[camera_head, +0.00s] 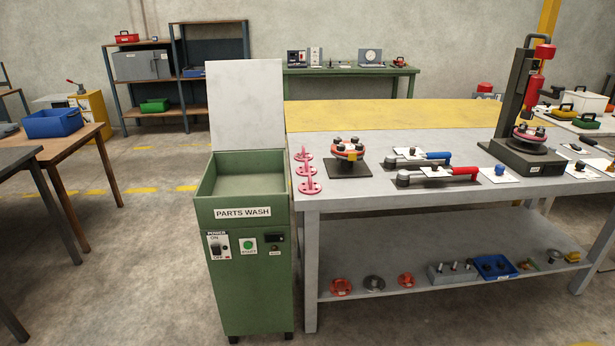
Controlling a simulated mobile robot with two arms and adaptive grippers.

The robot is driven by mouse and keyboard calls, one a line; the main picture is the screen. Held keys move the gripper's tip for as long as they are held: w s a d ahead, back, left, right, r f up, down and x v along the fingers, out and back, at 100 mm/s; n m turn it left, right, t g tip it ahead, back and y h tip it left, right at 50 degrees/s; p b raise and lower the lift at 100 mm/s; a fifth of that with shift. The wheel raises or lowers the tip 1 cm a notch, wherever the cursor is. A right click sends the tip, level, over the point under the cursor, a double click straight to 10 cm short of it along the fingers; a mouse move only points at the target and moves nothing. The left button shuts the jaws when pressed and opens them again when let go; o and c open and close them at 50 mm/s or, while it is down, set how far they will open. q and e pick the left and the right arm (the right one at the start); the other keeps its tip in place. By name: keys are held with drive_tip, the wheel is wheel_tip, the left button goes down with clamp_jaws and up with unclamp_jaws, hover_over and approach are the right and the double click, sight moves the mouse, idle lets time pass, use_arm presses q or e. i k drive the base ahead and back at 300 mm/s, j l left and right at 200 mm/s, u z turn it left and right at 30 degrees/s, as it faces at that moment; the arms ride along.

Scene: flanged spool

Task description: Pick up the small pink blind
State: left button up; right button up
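Several pink pieces lie in a row along the left end of the grey workbench (372,180). One is at the back (304,156), one in the middle (307,170) and one at the front (310,187). Each has a flat disc with an upright stem or tab. The back one looks smallest, but distance may cause this; I cannot tell which is the small blind. Neither of my grippers is in view.
An open green parts wash cabinet (243,250) with a raised white lid (245,105) adjoins the bench's left end. Right of the pink pieces stand a flanged spool (347,150), a red-handled wrench (445,174), a blue-handled wrench (420,156) and a press (522,110).

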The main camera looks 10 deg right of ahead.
sight(301, 156)
drive_tip(key=i+l+u, duration=0.35)
drive_tip(key=i, duration=0.35)
drive_tip(key=i+l+u, duration=0.35)
drive_tip(key=i+l, duration=0.15)
drive_tip(key=i, duration=0.15)
